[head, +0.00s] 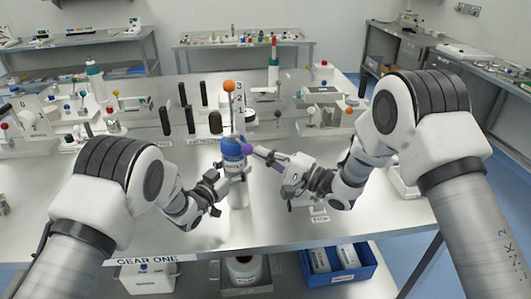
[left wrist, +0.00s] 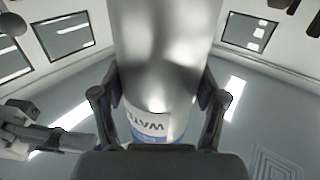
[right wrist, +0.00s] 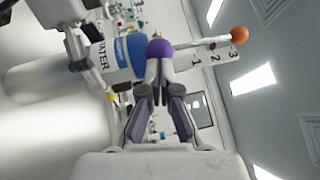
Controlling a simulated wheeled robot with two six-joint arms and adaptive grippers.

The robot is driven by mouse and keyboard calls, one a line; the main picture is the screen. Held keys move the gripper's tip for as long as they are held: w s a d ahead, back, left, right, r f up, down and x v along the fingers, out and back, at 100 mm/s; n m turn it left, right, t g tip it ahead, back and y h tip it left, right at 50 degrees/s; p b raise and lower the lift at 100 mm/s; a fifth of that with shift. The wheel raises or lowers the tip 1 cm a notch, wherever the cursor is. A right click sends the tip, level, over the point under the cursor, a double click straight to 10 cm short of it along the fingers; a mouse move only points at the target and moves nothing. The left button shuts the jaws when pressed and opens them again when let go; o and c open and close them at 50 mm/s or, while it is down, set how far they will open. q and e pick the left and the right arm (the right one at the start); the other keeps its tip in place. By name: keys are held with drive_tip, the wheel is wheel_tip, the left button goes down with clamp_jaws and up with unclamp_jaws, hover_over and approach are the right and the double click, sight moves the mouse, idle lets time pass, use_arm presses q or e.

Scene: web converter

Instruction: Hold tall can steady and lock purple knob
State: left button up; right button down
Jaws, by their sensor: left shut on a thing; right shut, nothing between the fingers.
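The tall can (head: 238,192) stands upright on the metal table, with a silver lower body and a blue band (head: 233,147) near its top. The purple knob (head: 247,149) is on its right side by the blue band. My left gripper (head: 225,184) is shut on the can's body, and its fingers flank the silver cylinder (left wrist: 165,50) in the left wrist view. My right gripper (head: 262,153) is shut and empty, its tips close to the knob. In the right wrist view the fingertips (right wrist: 156,88) meet just before the knob (right wrist: 158,48); contact is unclear.
A rod with an orange ball (head: 229,86) rises above the can. Several black upright posts (head: 187,119) stand behind it to the left. A white fixture (head: 322,94) stands behind to the right. A blue bin (head: 345,267) sits on the shelf below.

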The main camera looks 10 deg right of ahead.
drive_tip(key=shift+s+a, duration=0.3)
drive_tip(key=shift+a, duration=0.05)
drive_tip(key=s+a, duration=0.2)
drive_tip(key=a, duration=0.7)
drive_tip(key=shift+a, duration=0.3)
drive_tip(key=shift+w, duration=0.1)
idle(0.5)
idle(1.5)
drive_tip(key=v, duration=1.2)
